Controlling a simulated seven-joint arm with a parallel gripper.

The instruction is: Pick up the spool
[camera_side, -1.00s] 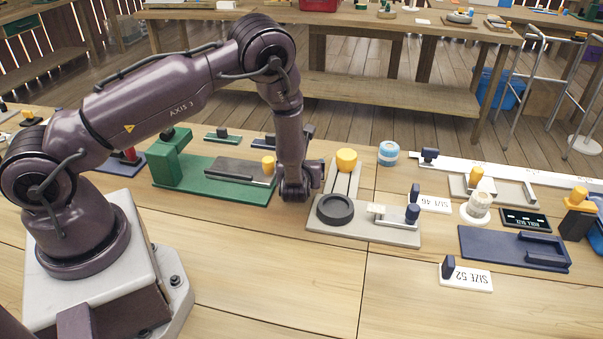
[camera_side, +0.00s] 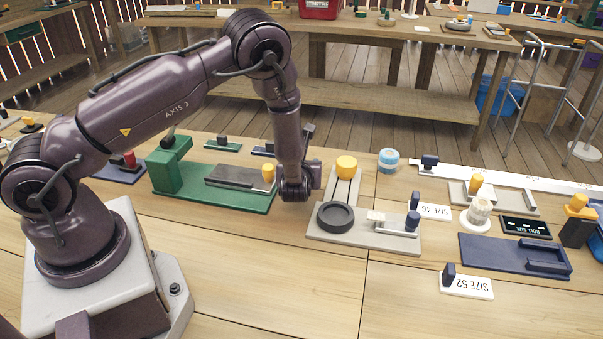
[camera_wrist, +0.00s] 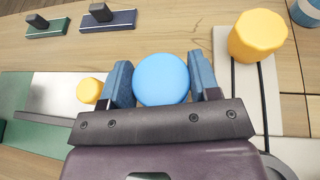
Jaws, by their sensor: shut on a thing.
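In the wrist view, a round light-blue piece (camera_wrist: 161,79), which looks like the spool seen from above, sits between the two blue fingers of my gripper (camera_wrist: 160,82). The fingers press on its left and right sides. Only its flat round top shows; its lower part is hidden. In the side view, my wrist covers the fingers and the spool, between the green plate and the grey fixture. Whether the spool touches the table cannot be told.
A grey fixture (camera_side: 322,235) with a yellow knob (camera_side: 346,167) and a dark ring (camera_side: 335,217) stands right of my gripper. A green plate (camera_side: 225,200) lies left. A blue-and-white roll (camera_side: 388,161) stands behind. Bare table (camera_side: 290,270) lies in front.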

